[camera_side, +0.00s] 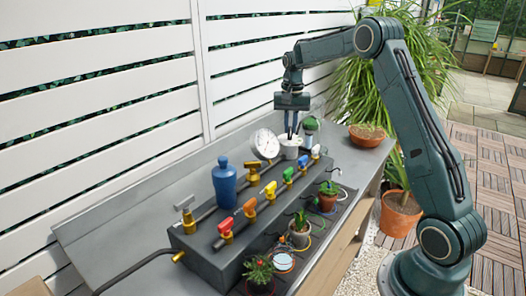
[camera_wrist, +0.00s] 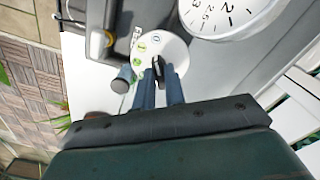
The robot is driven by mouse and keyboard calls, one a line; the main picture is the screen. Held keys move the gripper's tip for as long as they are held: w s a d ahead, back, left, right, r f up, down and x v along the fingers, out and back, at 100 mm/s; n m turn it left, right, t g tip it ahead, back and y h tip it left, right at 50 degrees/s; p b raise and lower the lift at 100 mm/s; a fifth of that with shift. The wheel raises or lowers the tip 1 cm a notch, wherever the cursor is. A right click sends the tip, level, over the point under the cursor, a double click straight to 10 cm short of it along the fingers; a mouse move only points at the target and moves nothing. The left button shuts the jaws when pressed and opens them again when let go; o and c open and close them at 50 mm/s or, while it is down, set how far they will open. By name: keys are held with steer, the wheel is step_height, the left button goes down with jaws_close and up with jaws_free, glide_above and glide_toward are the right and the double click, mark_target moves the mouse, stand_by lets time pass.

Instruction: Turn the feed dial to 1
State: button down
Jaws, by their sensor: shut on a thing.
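The feed dial (camera_side: 290,148) is a white round unit at the far end of the grey block, beside the pressure gauge. In the wrist view its white face (camera_wrist: 173,46) carries green-ringed marks and a dark pointer knob (camera_wrist: 158,66). My gripper (camera_side: 291,136) points down over the dial. In the wrist view my gripper's fingertips (camera_wrist: 159,76) are shut on the dark knob.
The gauge (camera_side: 265,144) stands close to the dial's left; it also shows in the wrist view (camera_wrist: 225,14). A green-topped container (camera_side: 310,125) is close on the right. Several coloured valves, a blue bottle (camera_side: 226,182) and potted plants (camera_side: 301,231) are nearer the front.

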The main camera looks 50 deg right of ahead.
mark_target(290, 128)
steer(key=n, duration=0.6)
steer(key=shift+r+n, duration=0.1)
steer(key=shift+n, duration=0.3)
stand_by(0.4)
steer(key=c, duration=1.5)
jaws_free()
steer(key=shift+o, duration=0.2)
step_height(290, 128, up, 14)
